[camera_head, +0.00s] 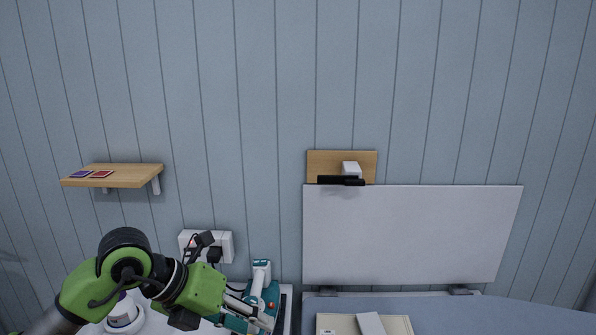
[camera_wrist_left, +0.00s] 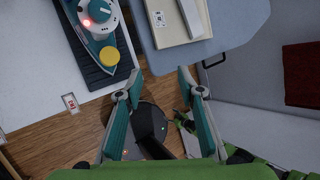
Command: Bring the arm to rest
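My left arm comes in from the lower left in the head view. Its gripper (camera_head: 262,318) is at the bottom edge, in front of a teal and white device (camera_head: 271,296). In the left wrist view, the two fingers of the left gripper (camera_wrist_left: 160,76) are spread wide, with nothing between the tips. Past them are wooden floor and a dark round shape that is probably my base. My right gripper cannot be made out in either view.
The teal device, with a yellow knob (camera_wrist_left: 109,56), rests on a dark mat at a white surface's edge. A beige tray (camera_wrist_left: 206,32) lies on a blue-grey surface. A white upright panel (camera_head: 410,235), wooden shelf (camera_head: 125,176) and outlet with plugs (camera_head: 226,245) are behind.

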